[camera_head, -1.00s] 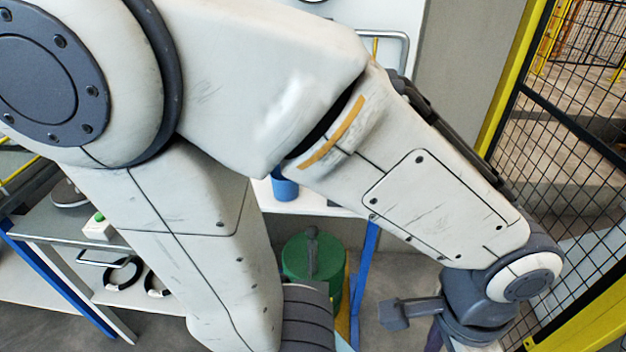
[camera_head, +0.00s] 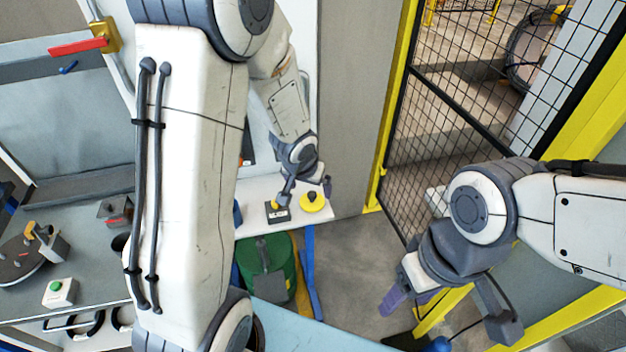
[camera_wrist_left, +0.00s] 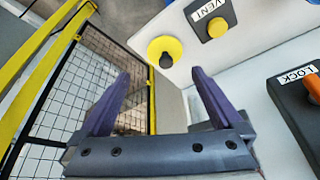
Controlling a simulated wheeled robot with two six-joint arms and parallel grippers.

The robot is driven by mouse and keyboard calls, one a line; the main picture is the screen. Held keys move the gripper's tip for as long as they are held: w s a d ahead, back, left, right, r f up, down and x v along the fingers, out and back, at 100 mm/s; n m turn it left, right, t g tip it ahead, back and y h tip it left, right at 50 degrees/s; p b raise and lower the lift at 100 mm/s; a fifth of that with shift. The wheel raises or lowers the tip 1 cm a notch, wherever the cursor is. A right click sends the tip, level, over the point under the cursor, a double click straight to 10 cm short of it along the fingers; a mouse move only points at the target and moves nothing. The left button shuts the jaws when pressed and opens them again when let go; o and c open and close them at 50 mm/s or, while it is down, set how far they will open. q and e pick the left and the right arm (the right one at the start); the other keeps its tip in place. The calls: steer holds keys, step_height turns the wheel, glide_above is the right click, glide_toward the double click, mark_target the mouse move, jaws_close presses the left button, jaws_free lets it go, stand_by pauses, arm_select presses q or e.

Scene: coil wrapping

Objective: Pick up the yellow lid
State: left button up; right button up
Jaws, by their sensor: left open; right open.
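The yellow lid (camera_head: 314,204) is a round disc with a dark knob, lying on the white surface at the back centre. In the left wrist view the yellow lid (camera_wrist_left: 159,45) shows beyond the fingertips, near the surface's edge. My left gripper (camera_head: 327,186) is right above or beside the lid in the head view. In the wrist view its purple fingers (camera_wrist_left: 160,75) are spread and empty, with a gap to the lid. My right gripper (camera_head: 408,298) is open and empty over the floor at the lower right, well away from the lid.
A box labelled VENT with a yellow button (camera_wrist_left: 217,27) stands beside the lid. A dark LOCK box (camera_wrist_left: 298,110) with an orange part is at the right. A green bin (camera_head: 265,275) stands below the white surface. A mesh fence (camera_head: 480,110) is at the right.

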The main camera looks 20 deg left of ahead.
mark_target(310, 198)
arm_select(q)
steer(key=b+x, duration=0.1)
steer(key=x, duration=0.1)
steer(key=b+x, duration=0.1)
steer(key=x, duration=0.1)
steer(key=a+b+x, duration=0.1)
steer(key=b+x, duration=0.1)
steer(key=shift+w+r, duration=0.1)
steer(key=shift+w, duration=0.15)
steer(key=b+x, duration=0.3)
steer(key=x, duration=0.1)
steer(key=shift+s+f, duration=0.2)
steer(key=shift+w+f+b, duration=0.2)
steer(key=shift+f+b, duration=0.05)
steer(key=shift+b, duration=0.05)
steer(key=shift+r, duration=0.1)
arm_select(e)
step_height(310, 198, down, 7)
steer(key=shift+r, duration=0.15)
arm_select(q)
steer(key=c, duration=1.1)
